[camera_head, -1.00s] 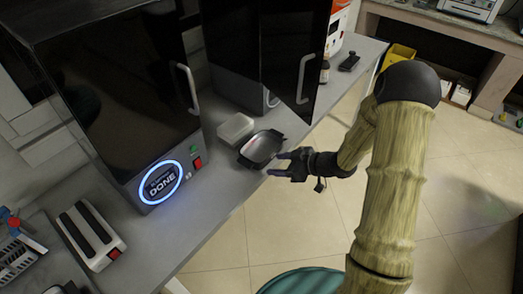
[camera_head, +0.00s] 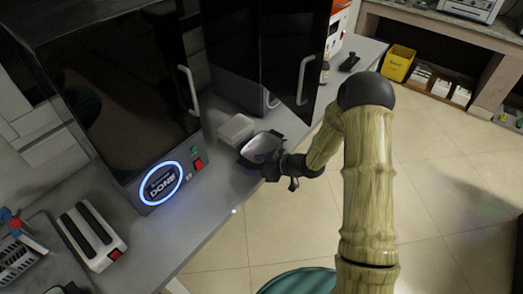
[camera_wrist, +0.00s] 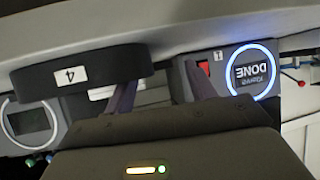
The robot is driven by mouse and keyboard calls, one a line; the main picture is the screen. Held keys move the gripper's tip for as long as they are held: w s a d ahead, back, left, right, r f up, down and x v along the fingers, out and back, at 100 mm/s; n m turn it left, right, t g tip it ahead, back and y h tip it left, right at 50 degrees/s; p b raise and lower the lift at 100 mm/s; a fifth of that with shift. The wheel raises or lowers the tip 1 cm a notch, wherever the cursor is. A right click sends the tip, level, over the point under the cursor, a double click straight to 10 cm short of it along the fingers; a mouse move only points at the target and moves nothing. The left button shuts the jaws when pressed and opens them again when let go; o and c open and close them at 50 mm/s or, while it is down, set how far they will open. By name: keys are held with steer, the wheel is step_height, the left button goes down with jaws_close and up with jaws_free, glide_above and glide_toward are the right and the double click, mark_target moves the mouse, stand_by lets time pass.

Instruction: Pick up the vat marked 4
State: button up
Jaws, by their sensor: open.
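The vat marked 4 is a shallow dark tray with a pale inside (camera_head: 262,143), on the grey counter in the head view. In the wrist view its dark end with the white "4" label (camera_wrist: 55,76) shows at upper left. My gripper (camera_head: 270,168) is at the vat's near side in the head view. In the wrist view my gripper (camera_wrist: 162,88) is open, and its left finger overlaps the right end of the dark labelled part. I cannot tell whether the fingers touch the vat.
A pale box (camera_head: 236,128) sits just behind the vat. A dark machine with a lit "DONE" ring (camera_head: 163,184) stands to the left, and a second dark cabinet (camera_head: 290,50) stands behind. A white device (camera_head: 92,235) lies at the counter's left. The floor at right is open.

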steer(key=shift+x, duration=0.8)
steer(key=shift+w, duration=0.1)
steer(key=c, duration=1.2)
step_height(320, 180, up, 10)
steer(key=shift+r, duration=0.1)
